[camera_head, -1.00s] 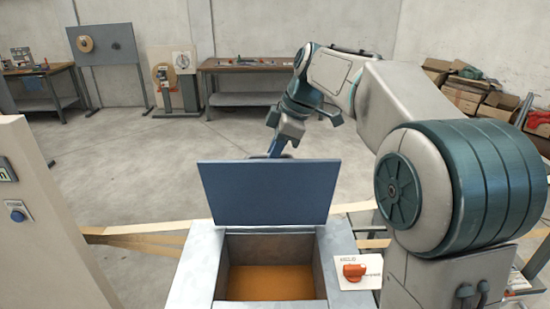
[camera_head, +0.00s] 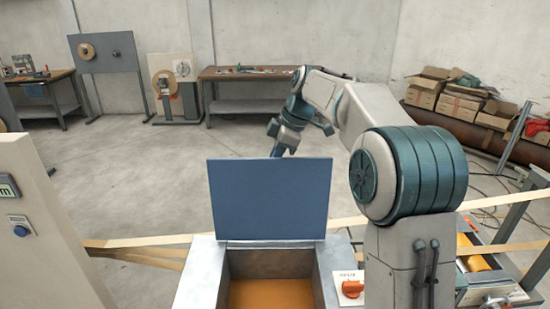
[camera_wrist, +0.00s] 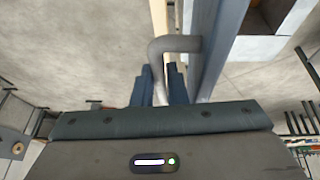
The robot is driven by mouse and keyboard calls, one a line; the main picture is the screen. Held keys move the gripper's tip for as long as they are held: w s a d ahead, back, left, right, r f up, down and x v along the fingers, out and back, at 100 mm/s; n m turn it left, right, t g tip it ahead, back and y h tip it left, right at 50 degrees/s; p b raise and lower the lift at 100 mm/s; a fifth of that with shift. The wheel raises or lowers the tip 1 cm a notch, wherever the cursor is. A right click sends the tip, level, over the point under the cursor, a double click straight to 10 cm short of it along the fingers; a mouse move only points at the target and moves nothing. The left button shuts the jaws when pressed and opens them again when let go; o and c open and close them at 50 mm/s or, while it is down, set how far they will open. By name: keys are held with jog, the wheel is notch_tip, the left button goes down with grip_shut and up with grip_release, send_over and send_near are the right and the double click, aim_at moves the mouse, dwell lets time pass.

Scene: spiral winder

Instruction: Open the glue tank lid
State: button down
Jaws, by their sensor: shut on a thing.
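The glue tank (camera_head: 203,268) stands at the front middle of the head view, with orange-brown glue (camera_head: 270,294) showing inside. Its blue lid (camera_head: 270,200) stands up at the tank's far edge, close to vertical, so the tank is open. In the wrist view the lid's edge (camera_wrist: 215,50) runs beside a grey bent handle (camera_wrist: 175,44). My gripper (camera_wrist: 162,85) is shut on that handle, with a finger on each side of it. In the head view my arm reaches behind the lid, and the lid hides the fingertips.
An orange knob (camera_head: 352,288) sits on a white plate right of the tank opening. A beige panel (camera_head: 50,210) with a blue button stands at left. Tan strips run past the tank on both sides. The floor behind the lid is clear up to the benches (camera_head: 245,90).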

jog(key=shift+f, duration=0.35)
jog(key=c, duration=1.5)
grip_release()
jog(key=shift+o, duration=0.2)
jog(key=shift+r, duration=0.3)
jog(key=w+v, duration=0.1)
jog(key=v, duration=1.2)
jog(key=shift+s+r, duration=0.25)
jog(key=shift+s, duration=0.2)
